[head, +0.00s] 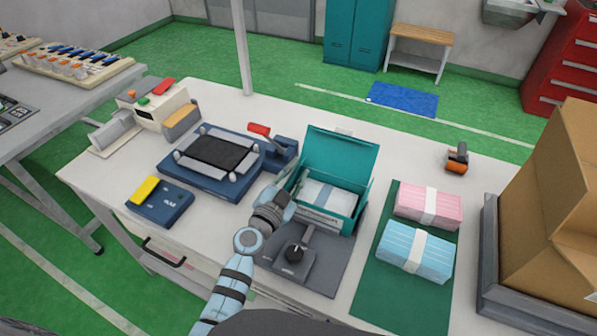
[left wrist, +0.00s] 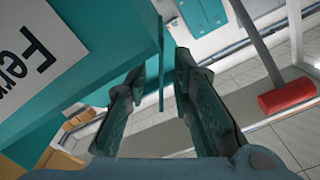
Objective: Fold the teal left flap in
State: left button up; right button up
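The teal box (head: 341,224) stands on a grey plate with its large lid (head: 340,156) raised at the back and a white pack with a blue part (head: 328,194) inside. Its left flap shows edge-on as a thin teal strip (left wrist: 162,72) in the left wrist view. My left gripper (head: 284,190) is at the box's left side. Its fingers (left wrist: 160,75) are apart, with the strip between them and gaps visible on both sides. The box's lettered front label (left wrist: 35,62) is close on the left of that view. My right gripper is not in view.
A grey fixture with a black knob (head: 295,251) stands in front of the box. A red-handled press (head: 260,130) and blue tray fixture (head: 185,165) are to the left. Pink (head: 429,204) and blue (head: 414,251) mask packs lie right on a green mat (head: 375,285).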

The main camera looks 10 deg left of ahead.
pick_arm(q)
jog(key=shift+w+d, duration=0.1)
jog(key=shift+w, duration=0.65)
jog(key=shift+c, duration=0.3)
grip_shut()
jog(key=shift+s+d+f+m, duration=0.1)
jog(key=shift+d+f+m, duration=0.15)
jog(key=shift+m, duration=0.45)
jog(key=shift+s+d+f+m, duration=0.1)
jog(key=shift+d+m, duration=0.1)
jog(key=shift+m, duration=0.5)
